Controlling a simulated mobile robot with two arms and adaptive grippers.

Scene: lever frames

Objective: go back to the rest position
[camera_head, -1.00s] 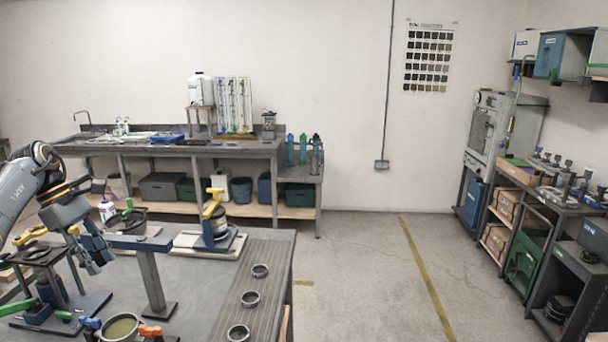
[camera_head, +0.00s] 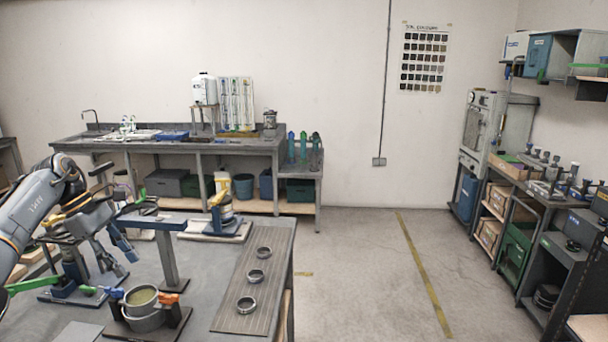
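My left arm (camera_head: 36,207) comes in from the left edge over the near workbench. My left gripper (camera_head: 120,258) points down and to the right, with its two fingers apart and nothing seen between them. It is in front of the lever frame stand (camera_head: 75,265) and to the left of the grey post with a blue-grey top bar (camera_head: 168,262). Whether it touches anything there is hard to tell. My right gripper is not in view.
The near workbench (camera_head: 205,278) bears a bowl in a clamp stand (camera_head: 142,310), a yellow-handled device (camera_head: 222,212) and three rings on a ribbed mat (camera_head: 262,256). Open floor (camera_head: 350,270) lies to the right, before the shelves (camera_head: 492,215).

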